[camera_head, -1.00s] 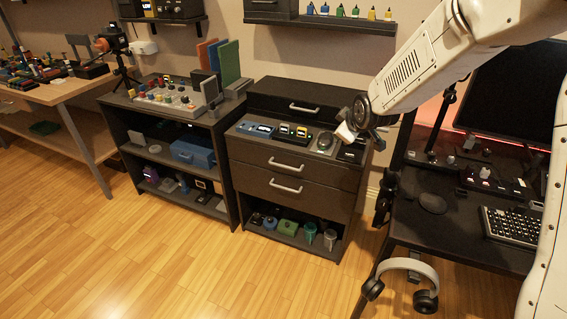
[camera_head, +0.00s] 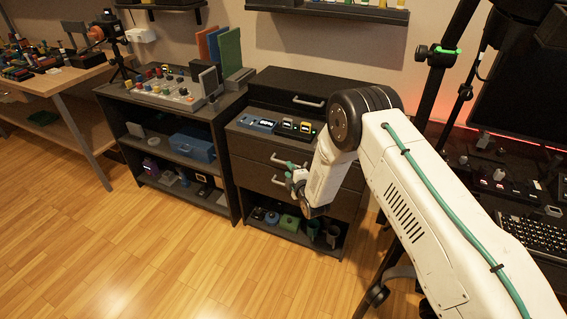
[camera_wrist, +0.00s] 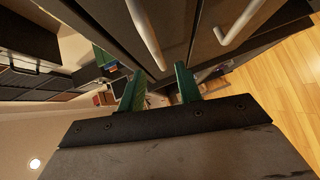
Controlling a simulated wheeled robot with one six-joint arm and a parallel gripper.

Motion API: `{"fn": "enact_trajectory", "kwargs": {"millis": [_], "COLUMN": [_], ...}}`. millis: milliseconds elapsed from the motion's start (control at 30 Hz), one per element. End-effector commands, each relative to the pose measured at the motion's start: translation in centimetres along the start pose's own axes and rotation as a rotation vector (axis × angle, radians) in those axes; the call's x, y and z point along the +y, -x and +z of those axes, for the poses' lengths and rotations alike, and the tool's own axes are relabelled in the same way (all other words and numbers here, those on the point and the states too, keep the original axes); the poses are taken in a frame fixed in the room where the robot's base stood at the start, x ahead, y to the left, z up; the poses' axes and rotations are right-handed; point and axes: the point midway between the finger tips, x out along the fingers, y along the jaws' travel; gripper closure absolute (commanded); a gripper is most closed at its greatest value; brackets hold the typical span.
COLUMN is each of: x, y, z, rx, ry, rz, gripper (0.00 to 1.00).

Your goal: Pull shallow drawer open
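The dark cabinet (camera_head: 258,85) has several drawer fronts with silver bar handles. The upper of the two stacked drawers below the countertop (camera_head: 252,148) has a handle (camera_head: 280,162); it also shows in the wrist view (camera_wrist: 145,35). The lower drawer's handle (camera_head: 279,183) shows there too (camera_wrist: 243,20). Both drawers look shut. My gripper (camera_head: 288,171) is in front of these drawers; its two green fingers stand apart in the wrist view (camera_wrist: 158,80), with nothing held. The upper handle's near end appears between the fingertips; whether they touch it, I cannot tell. My arm hides the cabinet's right side.
A top drawer unit with its own handle (camera_head: 308,102) sits at the back of the cabinet. Small devices (camera_head: 294,127) stand on the countertop. Jars and a green box (camera_head: 290,222) fill the shelf below. A desk with a keyboard (camera_head: 535,235) is at right. Wood floor in front is clear.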

Motion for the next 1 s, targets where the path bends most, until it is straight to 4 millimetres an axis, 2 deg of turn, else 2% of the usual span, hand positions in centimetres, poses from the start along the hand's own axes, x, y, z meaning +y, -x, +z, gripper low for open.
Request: {"fn": "enact_trajectory", "kwargs": {"millis": [200, 400, 733, 767, 867, 900, 1000], "x": [0.0, 0.0, 0.1, 0.1, 0.1, 0.1, 0.1], "y": [-3.6, -5.9, -6.5, -6.5, -6.5, -6.5, -6.5], "z": [0.3, 0.2, -0.1, -0.1, -0.1, -0.1, -0.1], "rx": [-0.003, -0.002, 0.000, 0.000, 0.000, 0.000, 0.000], "ry": [-0.001, -0.002, -0.002, -0.002, -0.002, -0.002, -0.002], "rz": [0.001, 0.000, -0.002, -0.002, -0.002, -0.002, -0.002], "gripper": [0.66, 0.66, 0.66, 0.69, 0.96, 1.00, 1.00]}}
